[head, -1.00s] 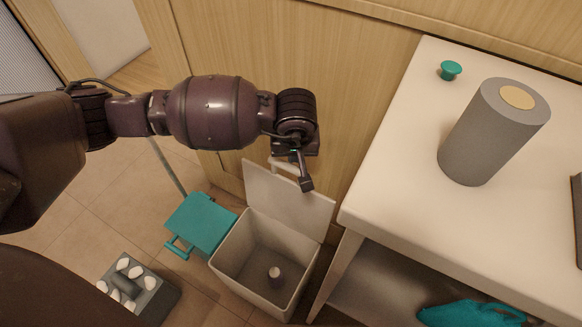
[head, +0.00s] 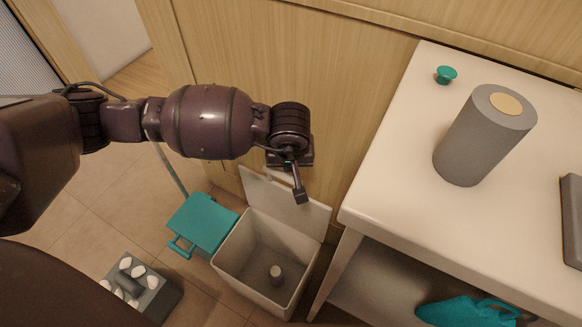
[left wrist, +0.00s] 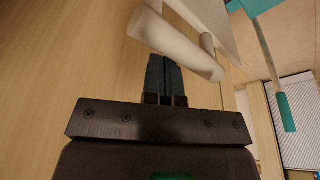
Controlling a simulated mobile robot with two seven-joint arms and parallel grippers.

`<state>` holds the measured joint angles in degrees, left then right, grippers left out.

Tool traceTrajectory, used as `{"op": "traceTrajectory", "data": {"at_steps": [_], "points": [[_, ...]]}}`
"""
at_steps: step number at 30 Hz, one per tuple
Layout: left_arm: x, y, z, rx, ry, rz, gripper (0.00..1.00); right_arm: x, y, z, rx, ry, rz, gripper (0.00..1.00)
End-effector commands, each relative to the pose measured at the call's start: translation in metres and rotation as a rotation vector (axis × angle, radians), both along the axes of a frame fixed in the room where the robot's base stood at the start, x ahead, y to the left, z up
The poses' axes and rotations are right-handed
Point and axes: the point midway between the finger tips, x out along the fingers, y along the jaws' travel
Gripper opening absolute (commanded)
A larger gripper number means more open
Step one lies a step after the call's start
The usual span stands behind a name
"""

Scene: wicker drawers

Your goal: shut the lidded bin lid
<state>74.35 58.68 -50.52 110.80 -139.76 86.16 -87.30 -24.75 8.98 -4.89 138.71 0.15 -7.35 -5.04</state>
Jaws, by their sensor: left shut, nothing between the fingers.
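The lidded bin (head: 248,288) is an off-white box on the floor beside the white cabinet unit. Its lid (head: 268,203) stands open and upright at the back, near the wooden panel. A small cylindrical object (head: 276,274) lies inside the bin. My left gripper (head: 300,194) is above and in front of the lid's upper edge, partly covering it. In the left wrist view its dark fingers (left wrist: 166,76) are shut and empty, close to the off-white lid handle (left wrist: 172,45); I cannot tell whether they touch. My right gripper is out of view.
A teal dustpan (head: 203,222) lies left of the bin, with a grey box of white objects (head: 139,283) farther left. The white counter (head: 400,190) at right holds a grey cylinder (head: 478,140) and a teal knob-like piece (head: 446,75). A teal item (head: 468,312) sits below.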

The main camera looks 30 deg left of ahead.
Motion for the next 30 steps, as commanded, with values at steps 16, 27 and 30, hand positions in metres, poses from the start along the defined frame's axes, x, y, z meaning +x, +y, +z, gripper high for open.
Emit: {"op": "traceTrajectory", "data": {"at_steps": [16, 27, 30], "points": [[-0.012, 0.001, 0.000, 0.003, 0.001, 0.000, 0.00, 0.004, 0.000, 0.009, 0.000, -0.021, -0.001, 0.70], [-0.025, 0.001, 0.000, 0.001, 0.001, -0.001, 0.00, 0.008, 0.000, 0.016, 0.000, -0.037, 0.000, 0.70], [-0.025, 0.001, -0.001, 0.000, 0.001, 0.000, 0.00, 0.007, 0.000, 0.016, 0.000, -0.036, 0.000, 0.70]]}}
